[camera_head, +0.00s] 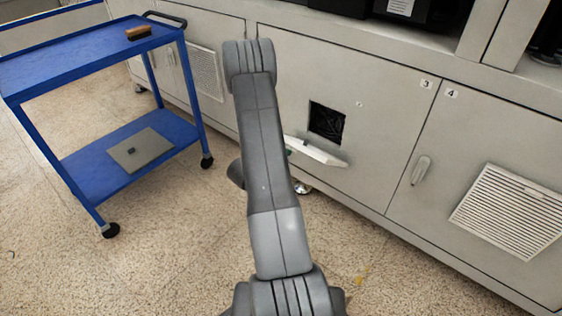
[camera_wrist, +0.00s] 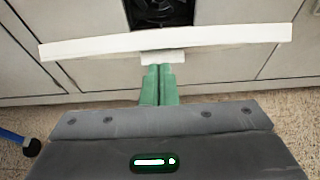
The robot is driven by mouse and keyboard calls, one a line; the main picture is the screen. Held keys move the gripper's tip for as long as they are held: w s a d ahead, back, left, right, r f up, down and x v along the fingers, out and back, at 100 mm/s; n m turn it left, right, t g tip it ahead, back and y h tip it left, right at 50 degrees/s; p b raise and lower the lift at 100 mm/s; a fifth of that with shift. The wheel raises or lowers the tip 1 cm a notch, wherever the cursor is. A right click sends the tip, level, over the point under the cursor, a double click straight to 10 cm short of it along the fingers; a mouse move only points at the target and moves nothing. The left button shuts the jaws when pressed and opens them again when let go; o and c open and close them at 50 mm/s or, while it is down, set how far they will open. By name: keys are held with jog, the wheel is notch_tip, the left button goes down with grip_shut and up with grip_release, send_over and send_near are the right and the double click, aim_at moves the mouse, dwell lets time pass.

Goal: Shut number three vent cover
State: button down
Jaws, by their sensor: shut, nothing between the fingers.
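The number three vent cover (camera_head: 318,152) is a white flap standing out from the cabinet door below a dark square opening (camera_head: 327,122). In the wrist view the cover (camera_wrist: 100,45) is a long, thin, near edge-on strip across the picture, with a small pale tab (camera_wrist: 163,57) below its middle. The opening (camera_wrist: 162,10) shows behind it. My gripper (camera_wrist: 158,70) has its green fingers together and empty, tips right by the tab. I cannot tell if they touch it. In the head view my arm hides most of the gripper.
Door number four, right, has a closed louvred vent (camera_head: 512,212) and a handle (camera_head: 420,170). A blue trolley (camera_head: 60,70) stands left with a brush (camera_head: 138,33) on top and a grey plate (camera_head: 141,150) below. Floor between trolley and cabinet is clear.

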aim_at(292, 143)
jog(key=w+r+p, duration=0.1)
jog(key=w+d+r+p, duration=0.1)
jog(key=r, duration=0.1)
jog(key=w+d+r+p, duration=0.1)
jog(key=r, duration=0.1)
jog(key=shift+w+d+r, duration=0.15)
jog(key=shift+d+r, duration=0.1)
jog(key=shift+g+y, duration=0.7)
jog(key=shift+g, duration=0.2)
jog(key=w+d+r+p, duration=0.1)
jog(key=r+p, duration=0.1)
jog(key=w+d+r+p, duration=0.1)
jog(key=w+r+p, duration=0.1)
jog(key=shift+d, duration=0.15)
jog(key=w+d+r+g+p, duration=0.1)
jog(key=w+d+p, duration=0.1)
jog(key=w+p, duration=0.1)
jog(key=w+d+r+g+y+p, duration=0.1)
jog(key=w+d+r+p, duration=0.1)
jog(key=w+d+p, duration=0.1)
jog(key=w+d+r+g+y+p, duration=0.1)
jog(key=w+d+p, duration=0.1)
jog(key=w+p, duration=0.2)
jog(key=shift+w+d+r+p, duration=0.15)
jog(key=shift+w+d+p, duration=0.05)
jog(key=shift+p, duration=1.15)
